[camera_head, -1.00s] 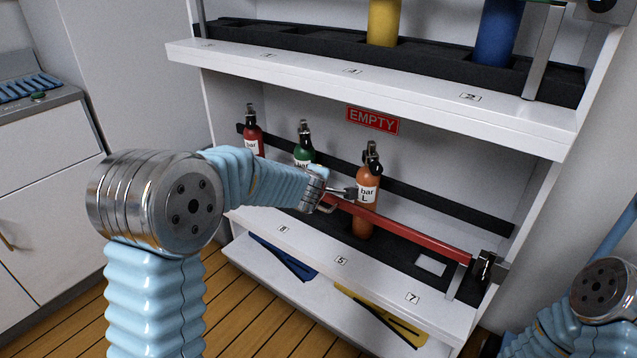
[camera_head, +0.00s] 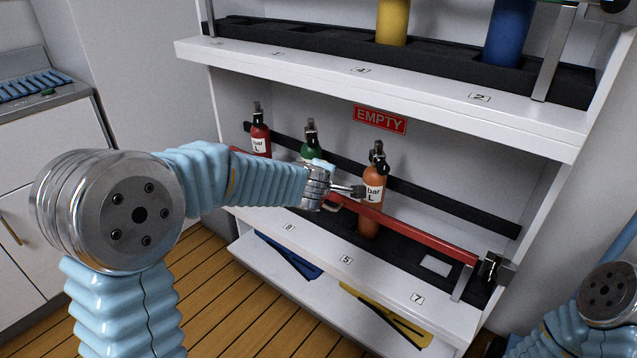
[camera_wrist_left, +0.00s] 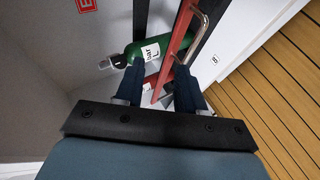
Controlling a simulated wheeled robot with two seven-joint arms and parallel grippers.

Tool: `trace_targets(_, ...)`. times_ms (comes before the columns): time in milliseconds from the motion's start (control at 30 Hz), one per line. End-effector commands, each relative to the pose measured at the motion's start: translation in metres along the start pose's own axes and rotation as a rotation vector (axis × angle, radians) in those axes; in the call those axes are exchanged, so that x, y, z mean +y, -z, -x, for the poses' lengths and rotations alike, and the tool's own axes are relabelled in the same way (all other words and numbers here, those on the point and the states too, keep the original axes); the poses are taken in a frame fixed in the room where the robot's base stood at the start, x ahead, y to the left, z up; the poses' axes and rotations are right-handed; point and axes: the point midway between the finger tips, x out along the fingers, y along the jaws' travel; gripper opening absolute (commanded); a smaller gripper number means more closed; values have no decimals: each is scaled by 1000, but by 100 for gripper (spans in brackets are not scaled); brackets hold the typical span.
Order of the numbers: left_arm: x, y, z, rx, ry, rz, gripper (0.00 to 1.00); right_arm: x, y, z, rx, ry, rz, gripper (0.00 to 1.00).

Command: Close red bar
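The red bar (camera_head: 415,233) runs across the front of the lower shelf in the head view, before the orange bottle (camera_head: 372,190). Its right end is beside a dark metal latch (camera_head: 492,268); whether it is engaged I cannot tell. My left gripper (camera_head: 352,190) is at the bar's left part, near its metal handle (camera_wrist_left: 198,38). In the left wrist view the fingers are apart, with the red bar (camera_wrist_left: 178,40) showing beyond and between them. I see no grip on the bar or handle. My right gripper is out of view.
A red bottle (camera_head: 260,135) and a green bottle (camera_head: 310,143) stand left of the orange one; the green bottle (camera_wrist_left: 148,52) lies close beyond the left fingers. The upper shelf (camera_head: 400,85) overhangs my left gripper. Wooden floor is clear in front.

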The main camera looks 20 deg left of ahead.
Motion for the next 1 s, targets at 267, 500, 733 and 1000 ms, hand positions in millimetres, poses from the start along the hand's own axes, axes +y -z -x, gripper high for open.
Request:
trace_targets(267, 0, 0, 66, -3, -2, 2, 38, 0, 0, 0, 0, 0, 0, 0)
trace_targets(500, 0, 0, 90, -1, 1, -1, 38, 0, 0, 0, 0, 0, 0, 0)
trace_targets(733, -1, 0, 92, 0, 1, -2, 38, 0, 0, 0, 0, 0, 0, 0)
trace_targets(1000, -6, -2, 86, 4, 9, -27, 38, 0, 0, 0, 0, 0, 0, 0)
